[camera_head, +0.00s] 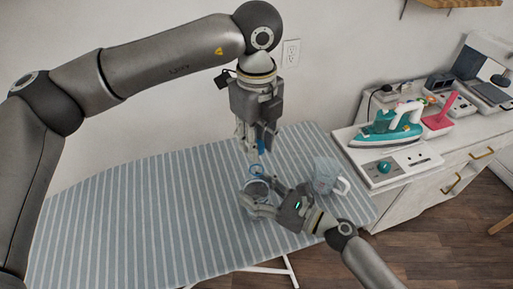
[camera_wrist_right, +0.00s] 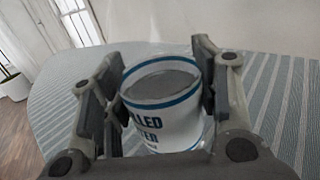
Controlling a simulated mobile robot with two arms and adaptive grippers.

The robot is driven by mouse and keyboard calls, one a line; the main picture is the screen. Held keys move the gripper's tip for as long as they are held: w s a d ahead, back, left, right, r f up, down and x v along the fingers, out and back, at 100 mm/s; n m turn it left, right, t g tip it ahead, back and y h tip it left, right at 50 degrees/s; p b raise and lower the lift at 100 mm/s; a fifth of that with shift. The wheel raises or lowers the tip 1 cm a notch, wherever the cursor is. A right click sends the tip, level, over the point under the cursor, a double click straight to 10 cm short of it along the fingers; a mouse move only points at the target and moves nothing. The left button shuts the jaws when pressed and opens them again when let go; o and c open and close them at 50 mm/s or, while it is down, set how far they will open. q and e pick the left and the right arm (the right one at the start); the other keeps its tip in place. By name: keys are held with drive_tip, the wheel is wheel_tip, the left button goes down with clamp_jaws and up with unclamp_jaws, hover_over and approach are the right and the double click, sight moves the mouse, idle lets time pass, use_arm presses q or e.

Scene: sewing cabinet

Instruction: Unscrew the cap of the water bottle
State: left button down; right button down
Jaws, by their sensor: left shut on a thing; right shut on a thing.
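The water bottle (camera_head: 256,190) stands on the striped ironing board, with clear plastic above a white label with blue bands. In the right wrist view the bottle (camera_wrist_right: 165,110) is between the two fingers. My right gripper (camera_head: 262,203) is shut on the bottle's body from the right. The blue cap (camera_head: 257,170) shows above the bottle. My left gripper (camera_head: 254,158) points down from above and is shut on the cap. I cannot tell whether the cap still touches the bottle's neck. The cap and neck are not visible in the right wrist view.
The striped ironing board (camera_head: 130,210) is clear on the left. A cup with a handle (camera_head: 328,177) stands close to my right gripper. A white cabinet (camera_head: 420,185) on the right carries a teal iron (camera_head: 391,124) and a pink item (camera_head: 440,112).

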drive_tip(key=shift+c, duration=2.1)
unclamp_jaws()
